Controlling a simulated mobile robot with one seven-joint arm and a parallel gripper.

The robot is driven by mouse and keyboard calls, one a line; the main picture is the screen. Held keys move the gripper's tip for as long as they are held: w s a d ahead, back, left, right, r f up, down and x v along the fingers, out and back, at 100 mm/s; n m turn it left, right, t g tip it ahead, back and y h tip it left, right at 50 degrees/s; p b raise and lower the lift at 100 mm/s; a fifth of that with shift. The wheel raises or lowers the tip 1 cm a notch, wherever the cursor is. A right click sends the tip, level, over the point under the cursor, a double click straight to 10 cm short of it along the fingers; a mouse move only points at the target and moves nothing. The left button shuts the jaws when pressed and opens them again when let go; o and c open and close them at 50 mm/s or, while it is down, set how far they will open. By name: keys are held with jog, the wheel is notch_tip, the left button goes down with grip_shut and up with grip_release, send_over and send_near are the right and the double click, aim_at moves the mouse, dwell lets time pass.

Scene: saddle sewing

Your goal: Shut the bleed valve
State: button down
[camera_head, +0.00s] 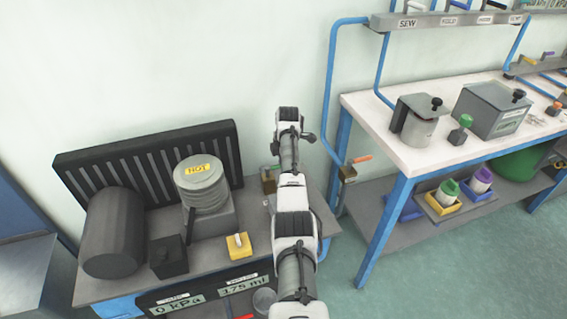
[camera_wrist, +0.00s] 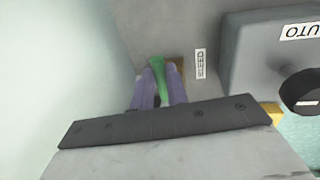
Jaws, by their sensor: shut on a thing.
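The bleed valve shows in the wrist view as a green lever (camera_wrist: 159,80) on a small brass-coloured body (camera_wrist: 181,66), beside a small white label that appears to read BLEED. My gripper (camera_wrist: 158,66) has its two purple fingers on either side of the green lever and is shut on it. The lever lies in line with the fingers, and the lower ends of the fingers are hidden behind my dark wrist plate. In the head view, my arm covers the gripper, and a small brass-coloured block (camera_head: 268,181) shows just left of the arm.
A grey box labelled AUTO (camera_wrist: 262,60) with a black knob (camera_wrist: 301,91) stands close right of the valve. In the head view, a ribbed cylinder labelled HOT (camera_head: 203,190), a dark tank (camera_head: 115,232) and a yellow block (camera_head: 239,246) share the bench. Displays read 0 kPa and 175 ml.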

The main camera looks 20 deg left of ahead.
jog(key=shift+a, duration=0.1)
jog(key=c, duration=1.4)
grip_release()
jog(key=r, duration=0.4)
jog(key=s+d+r+b, duration=0.1)
jog(key=r, duration=0.4)
jog(key=s+r+b, duration=0.1)
jog(key=r, duration=0.3)
jog(key=shift+s+d+r, duration=0.15)
jog(key=shift+d+r, duration=0.15)
